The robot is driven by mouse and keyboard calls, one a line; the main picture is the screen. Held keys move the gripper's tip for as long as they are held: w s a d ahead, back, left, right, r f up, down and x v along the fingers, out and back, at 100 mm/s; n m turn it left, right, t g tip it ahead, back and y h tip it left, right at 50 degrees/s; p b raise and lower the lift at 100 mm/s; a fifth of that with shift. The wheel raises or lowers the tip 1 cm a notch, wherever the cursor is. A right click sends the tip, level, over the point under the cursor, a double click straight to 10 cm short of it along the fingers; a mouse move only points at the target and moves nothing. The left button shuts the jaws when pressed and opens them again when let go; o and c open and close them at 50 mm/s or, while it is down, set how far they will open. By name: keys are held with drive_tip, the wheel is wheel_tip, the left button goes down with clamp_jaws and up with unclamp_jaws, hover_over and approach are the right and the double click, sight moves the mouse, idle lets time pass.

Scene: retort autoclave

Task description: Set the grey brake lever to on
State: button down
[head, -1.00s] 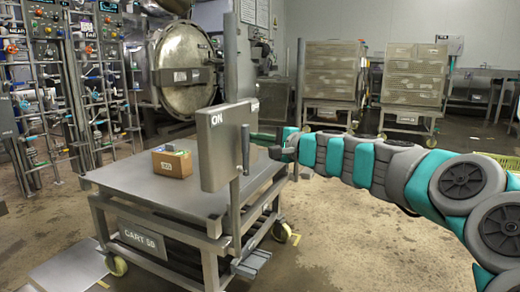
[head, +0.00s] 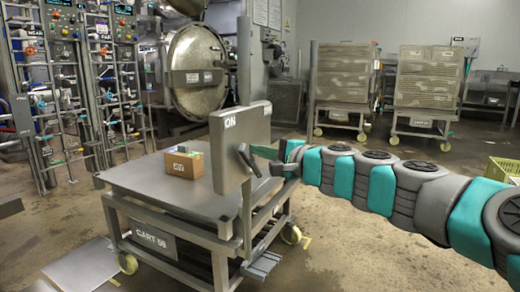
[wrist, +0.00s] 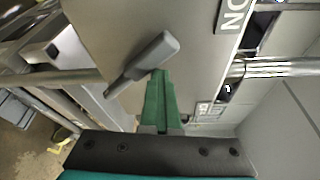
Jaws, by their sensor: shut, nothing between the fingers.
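The grey brake lever (head: 249,161) is on the upright grey panel (head: 228,150) at the cart's near corner. It tilts, its thick handle end up and left, towards the side with the ON label (head: 230,122). My gripper (head: 256,151) is shut and empty, its green fingers just right of the handle. In the wrist view the lever (wrist: 150,60) lies slantwise, and the shut fingertips (wrist: 159,74) are at its thick end, close or touching; I cannot tell which. The ON label (wrist: 235,12) is at the upper right there.
The panel stands on a grey cart (head: 165,190) carrying a cardboard box (head: 184,163). Pipe racks (head: 75,80) and a round autoclave door (head: 196,75) are behind on the left. Two loaded rack carts (head: 342,75) stand at the back.

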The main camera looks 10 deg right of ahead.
drive_tip(key=shift+s+a+f, duration=0.2)
drive_tip(key=shift+a+f, duration=0.05)
drive_tip(key=shift+a, duration=0.1)
wheel_tip(320, 180, up, 4)
drive_tip(key=w+d+f+p, duration=0.1)
drive_tip(key=w+d+p, duration=0.2)
drive_tip(key=s+d+f, duration=0.2)
drive_tip(key=s+d, duration=0.4)
drive_tip(key=s, duration=0.2)
drive_tip(key=s+a+f+n+g+p, duration=0.35)
drive_tip(key=s+a+n+g, duration=0.35)
drive_tip(key=a, duration=0.6)
drive_tip(key=s+a+f+n+g+h+p, duration=0.1)
drive_tip(key=s+a+f+n+g+h, duration=0.15)
drive_tip(key=s+f, duration=0.6)
drive_tip(key=s+d+f+n+g+h+p, duration=0.1)
drive_tip(key=s+d+f+g+h, duration=0.1)
drive_tip(key=s+d, duration=0.2)
drive_tip(key=s+d+f+n+g+h+p, duration=0.1)
drive_tip(key=s+d+f+g+h+p, duration=0.1)
drive_tip(key=s, duration=0.8)
drive_tip(key=s+d+f+n+g+h+p, duration=0.1)
drive_tip(key=s+d+f+g+h, duration=0.1)
drive_tip(key=s+d, duration=0.4)
drive_tip(key=shift+s+d+f+h, duration=0.15)
drive_tip(key=shift+s+f+h, duration=0.6)
drive_tip(key=shift+s, duration=0.05)
drive_tip(key=shift+n+g, duration=0.25)
